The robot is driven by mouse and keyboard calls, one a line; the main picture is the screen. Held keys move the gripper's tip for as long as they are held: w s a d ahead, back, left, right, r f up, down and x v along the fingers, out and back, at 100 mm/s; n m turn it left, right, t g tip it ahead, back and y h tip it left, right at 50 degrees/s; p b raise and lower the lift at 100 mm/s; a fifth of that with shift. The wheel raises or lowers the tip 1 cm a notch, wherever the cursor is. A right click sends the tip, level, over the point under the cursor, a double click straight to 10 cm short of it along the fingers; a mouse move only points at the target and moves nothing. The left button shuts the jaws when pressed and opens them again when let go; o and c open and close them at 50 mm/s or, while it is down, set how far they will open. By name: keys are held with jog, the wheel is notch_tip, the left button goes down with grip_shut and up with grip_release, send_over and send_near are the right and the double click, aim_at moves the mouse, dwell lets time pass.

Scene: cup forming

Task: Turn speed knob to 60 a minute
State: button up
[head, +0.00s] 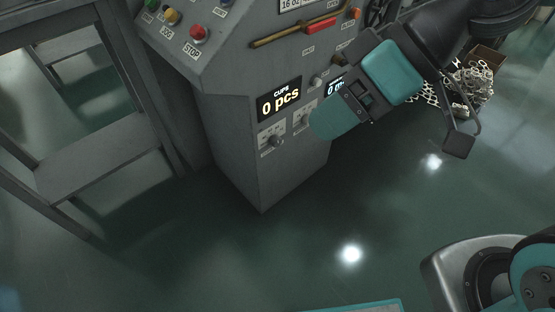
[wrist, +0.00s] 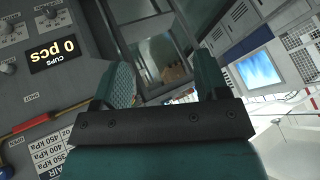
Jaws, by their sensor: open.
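The grey control cabinet (head: 235,130) in the head view carries a lit display (head: 279,99) reading CUPS 0 pcs. Below it is a small dial knob (head: 274,141), and a second dial (head: 301,119) sits to its right, close to my gripper. Their labels are too small to read, so I cannot tell which is the speed knob. A second display (head: 334,86) is mostly hidden behind my arm. My gripper (head: 328,122) is in front of the cabinet's right side, open and empty. The wrist view shows both fingers (wrist: 165,78) apart, with the panel upside down to their left.
A red-handled lever (head: 320,26) and push buttons, including a red STOP button (head: 199,34), are higher on the cabinet. A grey bench frame (head: 95,165) stands left.

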jog(key=w+a+f+n+t+y+b, duration=0.1)
jog(key=w+f+y+b, duration=0.15)
jog(key=f+b, duration=0.4)
jog(key=w+a+f+t+y+b, duration=0.1)
jog(key=w+a+f+b, duration=0.15)
jog(key=f+b, duration=0.45)
jog(key=m+t+b, duration=0.4)
jog(key=t+b, duration=0.8)
jog(key=b, duration=2)
send_near(278, 144)
jog(key=shift+h, duration=0.25)
jog(key=p+x, duration=0.2)
jog(key=p, duration=0.7)
jog(key=r+p+x, duration=0.1)
jog(key=p+x, duration=0.2)
jog(key=p, duration=0.7)
jog(key=shift+w+a+r+p, duration=0.15)
jog(key=shift+w+a+p, duration=0.05)
jog(key=shift+w+p, duration=0.1)
jog(key=p+x, duration=0.1)
jog(key=p, duration=0.4)
jog(key=shift+w+a, duration=0.25)
jog(key=shift+w+a+f, duration=0.45)
jog(key=shift+w+a, duration=0.1)
jog(key=shift+w, duration=0.1)
jog(key=shift+w+a, duration=0.35)
jog(key=shift+w, duration=0.25)
